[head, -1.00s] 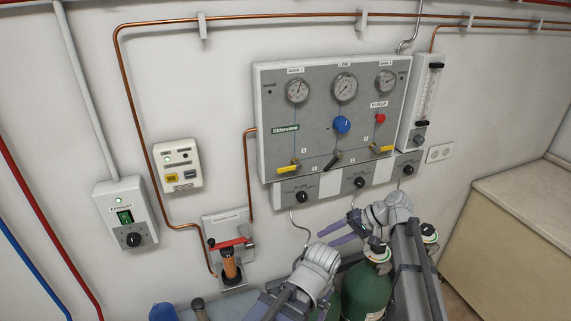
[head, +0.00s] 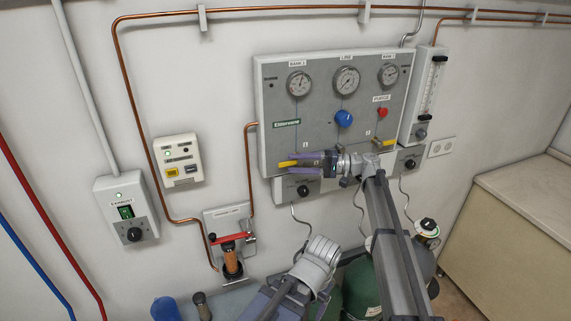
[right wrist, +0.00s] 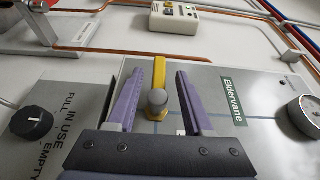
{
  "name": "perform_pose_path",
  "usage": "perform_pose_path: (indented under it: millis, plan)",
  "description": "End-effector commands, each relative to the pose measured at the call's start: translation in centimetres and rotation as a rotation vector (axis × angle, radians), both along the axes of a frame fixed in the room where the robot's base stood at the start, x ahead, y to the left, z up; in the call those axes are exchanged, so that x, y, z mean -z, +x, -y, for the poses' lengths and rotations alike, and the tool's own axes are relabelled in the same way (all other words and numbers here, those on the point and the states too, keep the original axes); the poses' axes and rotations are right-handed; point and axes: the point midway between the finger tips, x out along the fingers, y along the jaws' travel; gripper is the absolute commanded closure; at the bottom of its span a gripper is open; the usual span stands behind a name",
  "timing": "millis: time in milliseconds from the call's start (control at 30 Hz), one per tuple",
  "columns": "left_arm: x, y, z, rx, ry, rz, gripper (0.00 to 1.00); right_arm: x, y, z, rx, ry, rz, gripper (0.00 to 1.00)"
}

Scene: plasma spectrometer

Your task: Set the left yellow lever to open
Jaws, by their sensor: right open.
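The left yellow lever (head: 287,163) is on the lower left of the grey gas panel (head: 270,100) and points sideways to the left. My right gripper (head: 289,161) is open at this lever, one purple finger above and one below it. In the right wrist view the yellow lever (right wrist: 159,72) with its round grey hub stands between the open fingers (right wrist: 160,80), with a gap on both sides. My gripper hides the middle black lever. The right yellow lever (head: 385,143) shows partly beside my wrist. My left gripper is out of view; only part of that arm shows.
Gauges (head: 347,80), a blue knob (head: 344,119) and a red purge knob (head: 382,112) sit above my right gripper. A black selector knob (head: 303,191) is just below it. Green cylinders (head: 362,285) stand below. A red-handled valve (head: 232,238) is lower left.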

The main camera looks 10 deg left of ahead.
Motion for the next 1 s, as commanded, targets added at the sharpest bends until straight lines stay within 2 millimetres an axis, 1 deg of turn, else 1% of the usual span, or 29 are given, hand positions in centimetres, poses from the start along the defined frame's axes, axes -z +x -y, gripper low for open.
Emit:
perform_pose_path:
  millis: [33, 100, 300, 433, 667, 1000]
  plan:
    - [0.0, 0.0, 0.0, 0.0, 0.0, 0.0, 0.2, 0.0, -0.2, -0.8, -0.002, 0.0, 0.0, 0.49]
    - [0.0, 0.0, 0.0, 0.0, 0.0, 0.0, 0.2, 0.0, -0.5, -1.8, -0.002, -0.001, 0.0, 0.49]
    - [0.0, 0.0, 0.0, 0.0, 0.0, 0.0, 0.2, 0.0, -0.8, -3.5, -0.001, -0.001, 0.0, 0.49]
    - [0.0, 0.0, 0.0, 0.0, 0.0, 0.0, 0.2, 0.0, -0.8, -3.9, 0.0, -0.001, 0.0, 0.49]
    - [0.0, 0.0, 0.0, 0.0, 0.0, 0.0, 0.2, 0.0, -0.8, -3.9, 0.001, -0.001, 0.0, 0.49]
    - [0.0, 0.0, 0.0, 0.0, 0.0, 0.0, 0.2, 0.0, -0.8, -3.9, 0.001, -0.001, 0.0, 0.87]
